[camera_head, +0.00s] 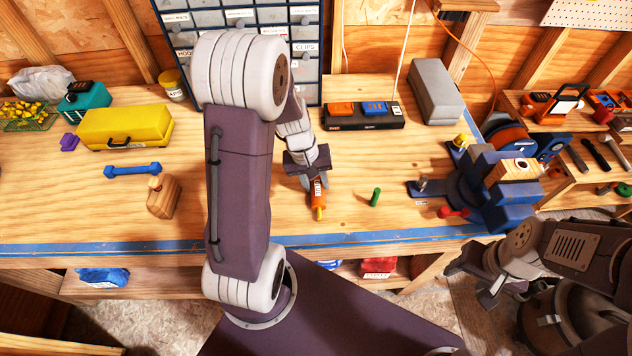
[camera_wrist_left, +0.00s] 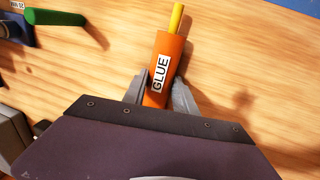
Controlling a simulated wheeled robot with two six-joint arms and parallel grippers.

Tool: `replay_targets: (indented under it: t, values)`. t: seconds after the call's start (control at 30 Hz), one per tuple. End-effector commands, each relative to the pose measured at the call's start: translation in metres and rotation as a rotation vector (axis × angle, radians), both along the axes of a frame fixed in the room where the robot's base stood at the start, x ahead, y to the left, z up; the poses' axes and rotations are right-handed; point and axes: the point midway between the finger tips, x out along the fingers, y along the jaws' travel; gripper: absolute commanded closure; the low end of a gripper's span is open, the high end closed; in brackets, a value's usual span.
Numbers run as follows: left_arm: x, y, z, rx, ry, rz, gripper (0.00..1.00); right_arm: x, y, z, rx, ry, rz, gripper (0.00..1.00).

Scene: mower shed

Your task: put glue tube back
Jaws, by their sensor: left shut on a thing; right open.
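The glue tube (camera_head: 318,197) is orange with a yellow nozzle and a white label. In the left wrist view the label on the glue tube (camera_wrist_left: 163,68) reads GLUE. My left gripper (camera_head: 314,180) is shut on it, with one finger on each side of its lower body in the left wrist view (camera_wrist_left: 160,92). The nozzle points toward the bench's front edge in the head view. I cannot tell whether the tube touches the bench top. My right gripper (camera_head: 474,278) is open and empty, off the bench's front at the right.
On the workbench (camera_head: 330,225) stand a drawer cabinet (camera_head: 311,75), a charger strip (camera_head: 362,122), a grey box (camera_head: 437,92), a yellow toolbox (camera_head: 125,127) and a blue vise (camera_head: 485,185). A green cylinder (camera_head: 375,197) is right of the tube. My left arm hides part of the bench.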

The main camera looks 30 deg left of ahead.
Motion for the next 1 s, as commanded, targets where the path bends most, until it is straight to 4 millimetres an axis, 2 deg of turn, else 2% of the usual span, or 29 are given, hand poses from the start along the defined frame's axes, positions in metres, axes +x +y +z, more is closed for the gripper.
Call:
replay_targets:
  t: [0.13,0.17,0.2,0.23,0.47,0.57,0.9,1.0]
  values:
    - [0.0,0.0,-0.005,0.0,0.0,0.0,0.86,0.0,0.0,-0.005,0.0,0.0,0.0,0.44]
    - [0.0,0.0,-0.003,0.0,0.0,0.0,0.58,0.0,0.0,-0.003,0.0,0.0,0.0,0.44]
    - [0.0,0.0,-0.003,0.0,0.0,0.0,0.47,0.0,0.0,-0.003,0.0,0.0,0.0,0.44]
    - [0.0,0.0,-0.003,0.0,0.0,0.0,0.45,0.0,0.0,-0.003,0.0,0.0,0.0,0.44]
    - [0.0,0.0,-0.002,0.0,0.0,0.0,0.45,0.0,0.0,-0.002,0.0,0.0,0.0,0.44]
    - [0.0,0.001,0.007,0.0,-0.004,0.001,0.45,0.0,0.0,0.002,0.0,0.0,0.0,0.44]
    - [-0.007,0.015,0.089,0.001,-0.006,0.001,0.45,0.0,0.0,0.013,0.0,0.0,0.0,0.44]
    - [-0.009,0.018,0.105,0.001,-0.004,0.001,0.45,0.0,0.0,0.014,0.0,0.0,0.0,0.44]
